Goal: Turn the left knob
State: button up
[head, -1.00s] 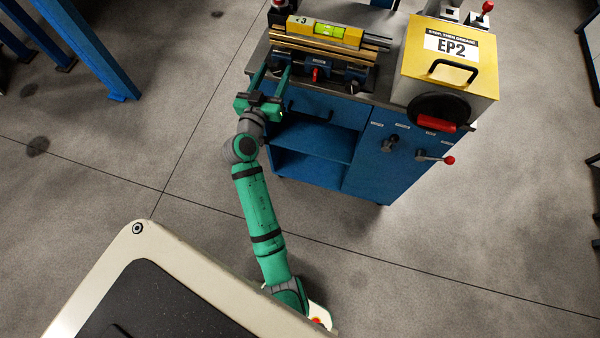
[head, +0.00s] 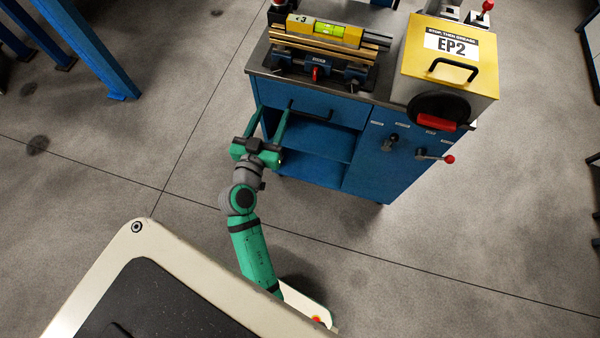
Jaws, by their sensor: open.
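Two controls sit on the blue cabinet's right front panel, below small white labels. The left knob (head: 390,143) is small and dark. To its right is a lever with a red ball end (head: 449,159). My gripper (head: 272,112) is open and empty, in front of the cabinet's left part, near the drawer and the open shelf. It is well to the left of the knob and apart from it. The knob is in plain view.
The blue cabinet (head: 375,180) carries a vise (head: 317,72) with a yellow level (head: 324,31), and a yellow EP2 box (head: 440,75) with a black handwheel. A drawer handle (head: 310,114) juts out near my gripper. The floor before the cabinet is clear.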

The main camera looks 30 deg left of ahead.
jog(key=s+d+f+g, duration=0.1)
jog(key=s+d+f, duration=0.3)
jog(key=d, duration=0.3)
jog(key=s+d+f+g, duration=0.1)
jog(key=s+d+f, duration=0.3)
jog(key=d, duration=0.3)
jog(key=shift+s+f, duration=0.3)
jog(key=shift+f, duration=0.1)
jog(key=shift+w, duration=0.1)
jog(key=m+t+y, duration=0.1)
jog(key=m+t, duration=0.1)
send_near(277, 71)
jog(key=x, duration=0.7)
jog(key=shift+w, duration=0.3)
jog(key=shift+w+a, duration=0.2)
jog(key=shift+w, duration=0.25)
jog(key=shift+s, duration=0.1)
